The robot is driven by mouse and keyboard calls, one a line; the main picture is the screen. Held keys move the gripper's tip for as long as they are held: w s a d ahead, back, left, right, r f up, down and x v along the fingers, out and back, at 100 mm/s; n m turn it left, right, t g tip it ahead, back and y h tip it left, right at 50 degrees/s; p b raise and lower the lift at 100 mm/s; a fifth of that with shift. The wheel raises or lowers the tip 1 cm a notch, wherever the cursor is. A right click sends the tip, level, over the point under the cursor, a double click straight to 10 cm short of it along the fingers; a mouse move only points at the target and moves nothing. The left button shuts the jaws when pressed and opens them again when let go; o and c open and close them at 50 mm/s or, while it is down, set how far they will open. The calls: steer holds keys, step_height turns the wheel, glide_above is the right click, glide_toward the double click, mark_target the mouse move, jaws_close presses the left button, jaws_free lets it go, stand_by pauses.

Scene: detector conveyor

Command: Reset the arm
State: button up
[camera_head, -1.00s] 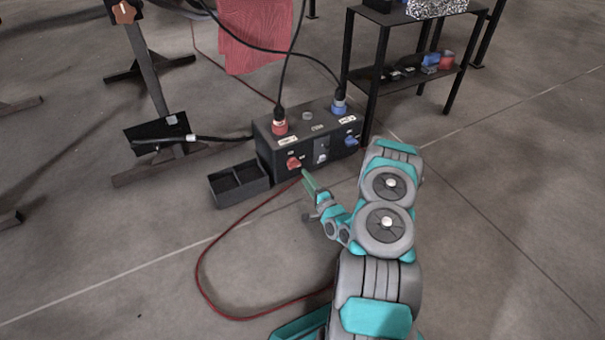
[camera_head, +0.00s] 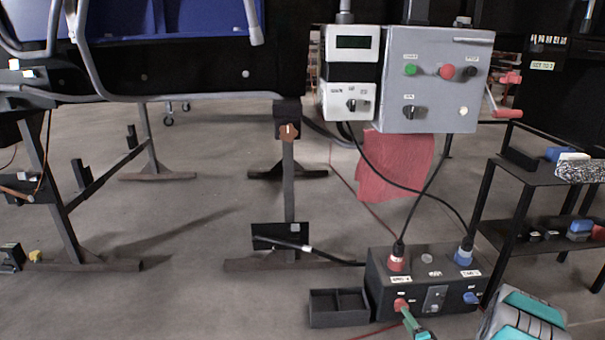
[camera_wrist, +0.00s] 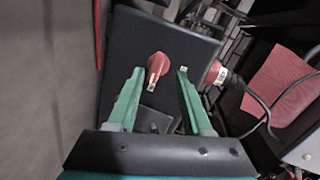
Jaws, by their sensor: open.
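My gripper shows in the wrist view (camera_wrist: 160,100) with its two green fingers apart. They point at the face of a black power box, with a red rotary knob (camera_wrist: 158,66) seen between and beyond the tips. I cannot tell whether a finger touches the knob. In the head view, a green finger of my gripper (camera_head: 412,322) shows low at the box's front, just below the red knob (camera_head: 401,304). My teal and grey arm (camera_head: 522,318) shows at the bottom right. The black box (camera_head: 425,270) has a red plug and a blue plug on top.
A grey control panel (camera_head: 432,80) with buttons hangs above the box. A small black tray (camera_head: 338,308) stands left of the box. A black shelf (camera_head: 535,178) stands at the right. A red cloth (camera_head: 395,165) hangs behind. Open floor lies to the left.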

step_height(320, 180, up, 8)
steer(key=a+n+g+h, duration=0.1)
steer(key=a+n+g, duration=0.1)
steer(key=n+g, duration=0.3)
steer(key=s+a+r+n+g+h, duration=0.2)
steer(key=s+a+r+n+g, duration=0.25)
steer(key=s+r, duration=0.55)
steer(key=s+a+r+n+g+y, duration=0.1)
steer(key=s+a+r+n+g, duration=0.3)
steer(key=s, duration=0.8)
steer(key=s+a+r+m+g, duration=0.1)
steer(key=s+a+r, duration=0.45)
steer(key=s, duration=0.75)
steer(key=s+a+r+n+g+y, duration=0.1)
steer(key=s+a+r+n+g, duration=0.25)
steer(key=s, duration=0.85)
step_height(320, 180, up, 15)
steer(key=m+p, duration=0.1)
steer(key=p, duration=1.2)
steer(key=shift+w+a+m+t, duration=0.15)
steer(key=shift+a+m+t, duration=0.15)
steer(key=shift+a, duration=0.05)
steer(key=shift+f, duration=0.1)
